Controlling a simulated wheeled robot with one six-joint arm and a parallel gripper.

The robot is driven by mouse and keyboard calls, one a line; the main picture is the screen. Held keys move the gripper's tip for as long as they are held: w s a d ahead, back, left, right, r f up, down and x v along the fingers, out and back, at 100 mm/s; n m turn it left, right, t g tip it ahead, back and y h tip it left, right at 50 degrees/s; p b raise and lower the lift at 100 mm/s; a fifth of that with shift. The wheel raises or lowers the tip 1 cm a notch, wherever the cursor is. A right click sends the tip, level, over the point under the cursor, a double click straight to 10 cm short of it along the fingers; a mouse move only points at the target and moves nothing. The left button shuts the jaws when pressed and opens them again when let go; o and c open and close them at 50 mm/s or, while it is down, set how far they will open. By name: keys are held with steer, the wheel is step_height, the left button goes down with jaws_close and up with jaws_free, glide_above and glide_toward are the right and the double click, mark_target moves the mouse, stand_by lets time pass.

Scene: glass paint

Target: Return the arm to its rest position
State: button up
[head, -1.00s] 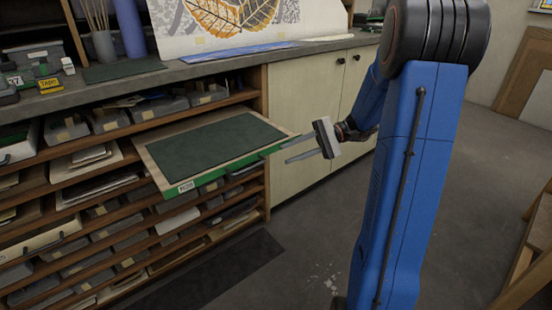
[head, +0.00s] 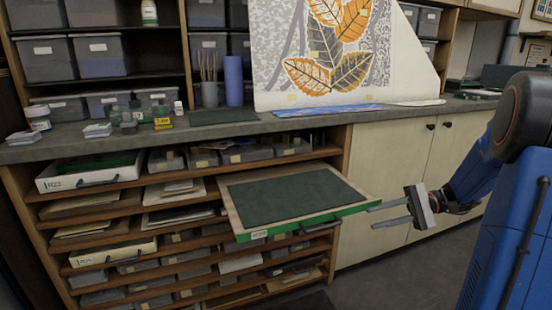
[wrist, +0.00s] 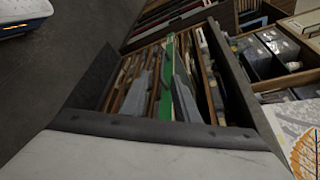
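My gripper (head: 371,217) is at the right of the pulled-out drawer, in the head view. Its two grey fingers are apart, pointing left, with nothing between them. The fingertips are close to the drawer's front right corner; I cannot tell the exact gap. The drawer (head: 230,208) has a green front edge, a dark green sheet inside, a label and a dark handle (head: 320,224). The green edge (wrist: 169,75) also shows in the wrist view, with the grey fingers (wrist: 162,95) in front of the cabinet. My blue arm is at the right edge.
The wooden shelf cabinet (head: 345,160) holds several trays and boxes. The grey counter (head: 70,152) above carries jars, a blue roll (head: 234,80) and a leaf picture (head: 340,45). Pale cupboard doors (head: 390,170) stand behind my gripper. Floor shows at lower right.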

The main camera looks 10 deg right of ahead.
steer(key=s+a+f+n+g+h, duration=0.1)
steer(key=s+a+n+h, duration=0.1)
steer(key=s+a+h, duration=0.55)
steer(key=s+a+f+n+h, duration=0.1)
steer(key=s+a+n+h, duration=0.2)
steer(key=s, duration=0.7)
steer(key=s+d+n+t+h, duration=0.1)
steer(key=s+n+t+h, duration=0.1)
steer(key=s+t+h, duration=0.2)
steer(key=shift+s+d+r+t+h, duration=0.15)
steer(key=shift+s+d+t+h, duration=0.25)
steer(key=shift+s, duration=0.7)
stand_by(0.7)
